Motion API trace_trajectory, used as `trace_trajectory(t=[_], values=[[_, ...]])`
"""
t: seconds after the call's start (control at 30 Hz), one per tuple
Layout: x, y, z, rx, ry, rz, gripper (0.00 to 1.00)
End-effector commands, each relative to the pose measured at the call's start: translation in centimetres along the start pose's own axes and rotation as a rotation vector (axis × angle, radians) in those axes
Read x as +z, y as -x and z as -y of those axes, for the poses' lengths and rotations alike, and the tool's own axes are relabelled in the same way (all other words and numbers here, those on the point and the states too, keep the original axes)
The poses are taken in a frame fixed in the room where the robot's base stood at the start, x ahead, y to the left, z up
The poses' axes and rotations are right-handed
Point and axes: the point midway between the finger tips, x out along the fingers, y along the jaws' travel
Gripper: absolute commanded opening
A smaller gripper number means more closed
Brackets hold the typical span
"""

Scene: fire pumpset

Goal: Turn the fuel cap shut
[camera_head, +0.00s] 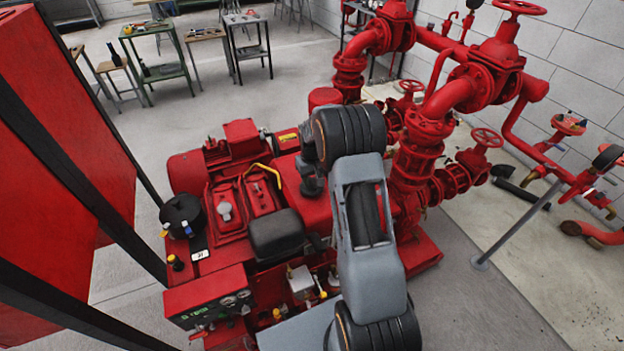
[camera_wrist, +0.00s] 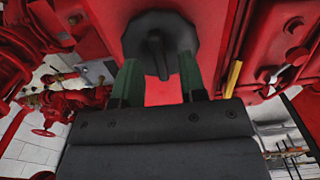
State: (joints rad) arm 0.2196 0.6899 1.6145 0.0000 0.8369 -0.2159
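The fuel cap, a dark round disc with a raised ridge across it (camera_wrist: 152,38), shows at the top middle of the camera_wrist view, on a red surface. My gripper (camera_wrist: 160,72) is open, with two green fingers reaching toward the cap's near edge. The lower end of the ridge lies between the fingertips, with a visible gap on each side. I cannot tell whether the fingertips touch the cap. In the camera_head view my arm hangs over the red pumpset (camera_head: 290,205), and I cannot clearly make out the fingers or the cap beside it.
A yellow bar (camera_wrist: 233,78) stands just right of the fingers in the camera_wrist view. Large red pipes and valves (camera_head: 425,130) rise on the right. A black pot-like part (camera_head: 181,213) sits at the left end. Workbenches (camera_head: 155,60) stand far back, with open floor before them.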

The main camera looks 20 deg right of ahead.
Motion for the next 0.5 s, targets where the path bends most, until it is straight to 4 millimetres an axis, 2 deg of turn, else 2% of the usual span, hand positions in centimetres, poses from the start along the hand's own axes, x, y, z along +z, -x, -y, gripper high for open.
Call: trace_trajectory(t=[0.2, 0.5], values=[[0.03, -1.07, 0.01, 0.000, 0.000, 0.000, 0.38], [0.03, -1.17, 0.01, 0.000, 0.000, 0.000, 0.37]])
